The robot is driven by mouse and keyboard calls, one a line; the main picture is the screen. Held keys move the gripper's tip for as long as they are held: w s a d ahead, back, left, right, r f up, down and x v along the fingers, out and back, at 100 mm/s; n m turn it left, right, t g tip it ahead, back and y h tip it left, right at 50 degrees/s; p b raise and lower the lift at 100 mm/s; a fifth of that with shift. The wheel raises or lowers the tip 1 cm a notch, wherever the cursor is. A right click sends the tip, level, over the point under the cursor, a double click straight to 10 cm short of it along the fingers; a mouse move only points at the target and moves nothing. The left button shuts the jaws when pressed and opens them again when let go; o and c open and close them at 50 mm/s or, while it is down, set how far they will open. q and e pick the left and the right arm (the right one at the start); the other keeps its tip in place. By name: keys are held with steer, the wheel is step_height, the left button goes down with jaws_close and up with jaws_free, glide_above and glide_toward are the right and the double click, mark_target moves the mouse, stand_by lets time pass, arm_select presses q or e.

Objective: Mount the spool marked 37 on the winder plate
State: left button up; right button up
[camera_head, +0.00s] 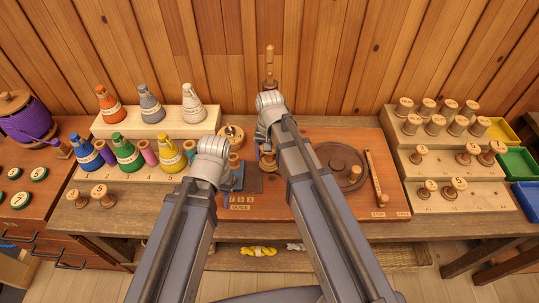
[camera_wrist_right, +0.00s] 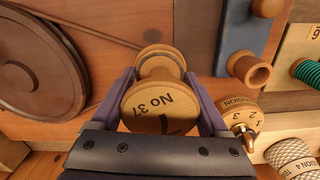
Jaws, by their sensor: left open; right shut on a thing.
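The spool marked No 37 (camera_wrist_right: 160,108) is pale wood, its numbered end facing the right wrist camera. My right gripper (camera_wrist_right: 165,95) is shut on it, one purple finger on each side. In the head view my right gripper (camera_head: 268,148) is over the red-brown board (camera_head: 290,205), mostly hidden by its own arm. A brown round plate (camera_head: 340,166) lies on that board to its right; I cannot tell whether it is the winder plate. My left gripper (camera_head: 212,150) is at the board's left end, open, its fingers mostly hidden by the wrist.
A blue block (camera_wrist_right: 240,40) and a numbered dial (camera_wrist_right: 240,120) are close right of the held spool. Thread cones stand on a pale rack (camera_head: 205,124) at left. Several wooden spools stand on a stepped rack (camera_head: 455,202) at right. A wooden post (camera_head: 269,62) rises behind my right gripper.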

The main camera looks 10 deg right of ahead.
steer(key=o, duration=1.1)
step_height(320, 180, up, 11)
steer(key=p, duration=1.1)
arm_select(q)
step_height(320, 180, up, 11)
arm_select(e)
steer(key=s+a+n, duration=0.2)
steer(key=s+n, duration=0.2)
steer(key=s, duration=0.3)
steer(key=s+a+n+h, duration=0.1)
steer(key=s+a+n, duration=0.2)
steer(key=s, duration=0.3)
steer(key=shift+s+a+n, duration=0.25)
steer(key=shift+s+n, duration=0.15)
